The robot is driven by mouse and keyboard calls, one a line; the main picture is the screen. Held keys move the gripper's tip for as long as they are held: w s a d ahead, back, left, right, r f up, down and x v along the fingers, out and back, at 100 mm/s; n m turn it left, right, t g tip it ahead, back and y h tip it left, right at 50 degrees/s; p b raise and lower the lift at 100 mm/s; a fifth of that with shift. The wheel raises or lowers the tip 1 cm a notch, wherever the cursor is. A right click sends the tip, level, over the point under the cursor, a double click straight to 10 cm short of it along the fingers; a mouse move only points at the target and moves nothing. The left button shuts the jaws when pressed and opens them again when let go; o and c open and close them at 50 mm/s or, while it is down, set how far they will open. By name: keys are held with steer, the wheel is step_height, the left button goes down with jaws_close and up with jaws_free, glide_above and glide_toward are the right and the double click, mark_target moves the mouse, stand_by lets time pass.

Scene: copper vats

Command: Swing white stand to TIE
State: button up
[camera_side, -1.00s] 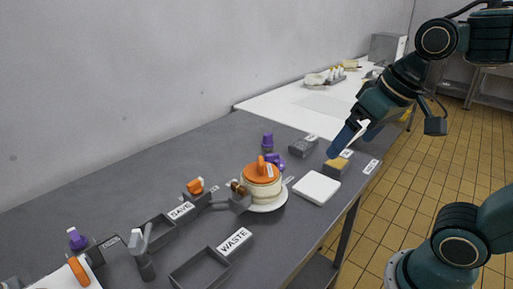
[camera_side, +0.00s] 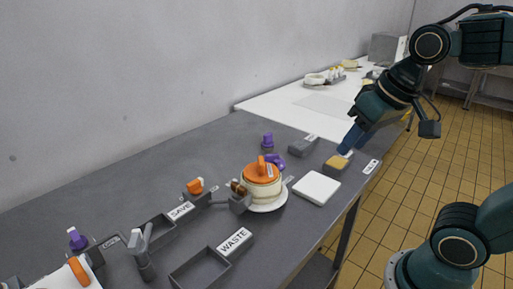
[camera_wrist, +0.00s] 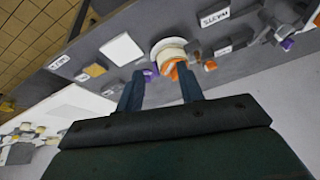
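A white round stand (camera_side: 270,207) sits mid-table under a cream vat (camera_side: 262,192) with an orange lid (camera_side: 262,173). The stand also shows in the wrist view (camera_wrist: 155,47), beyond my fingertips. A purple part (camera_side: 274,163) sits just behind the vat. My gripper (camera_side: 346,148) is above the table's right part, near the yellow sponge block, and apart from the stand. In the wrist view, the two fingers of my gripper (camera_wrist: 161,90) are spread with nothing between them. I cannot make out a label reading TIE; several small labels are too small to read.
A white square board (camera_side: 316,188) lies right of the stand. A yellow block (camera_side: 337,163) and a grey labelled block (camera_side: 303,146) are behind it. A SAVE label (camera_side: 181,210) and a WASTE label (camera_side: 234,241) mark grey trays at left. The table's back left is clear.

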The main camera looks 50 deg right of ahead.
steer(key=w+d+m+g, duration=0.1)
steer(key=w+d+m, duration=0.1)
steer(key=w+m, duration=0.35)
steer(key=m+g, duration=0.4)
steer(key=m, duration=0.6)
glide_above(277, 160)
step_height(277, 160, down, 9)
steer(key=shift+s+r, duration=0.1)
steer(key=shift+r, duration=0.1)
steer(key=shift+f, duration=0.1)
steer(key=shift+f, duration=6.8)
jaws_close()
